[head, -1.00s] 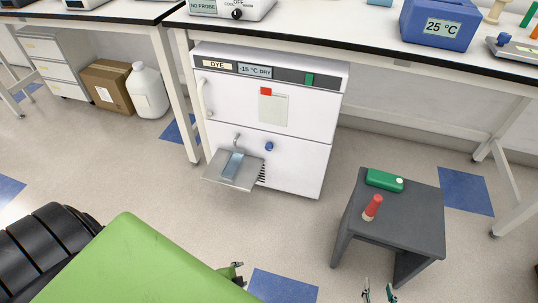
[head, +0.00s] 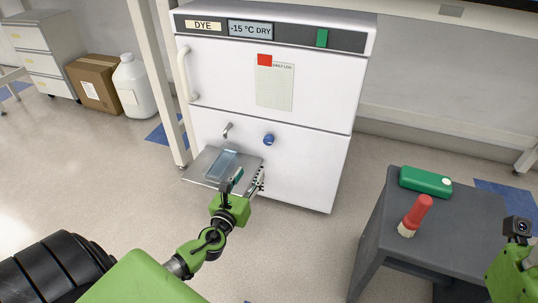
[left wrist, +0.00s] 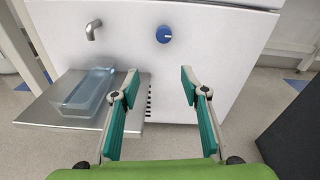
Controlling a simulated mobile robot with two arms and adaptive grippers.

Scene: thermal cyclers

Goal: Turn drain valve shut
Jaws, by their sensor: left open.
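The drain valve is a blue round knob (head: 268,140) on the lower white front of the freezer (head: 300,150). It also shows in the left wrist view (left wrist: 164,34), with a small pale mark on its face. A metal spout (head: 228,130) sticks out to its left. My left gripper (head: 245,180) is open and empty, in front of and below the knob, apart from it. In the left wrist view its two teal fingers (left wrist: 160,84) are spread, with the knob above and between them. My right arm shows at the right edge; its fingers are not visible.
A metal shelf (head: 196,172) under the spout holds a clear bluish tray (head: 221,163), just left of my left gripper. A dark grey stool (head: 440,225) at right carries a green box (head: 426,181) and a red-topped object (head: 416,213). Floor lies clear between.

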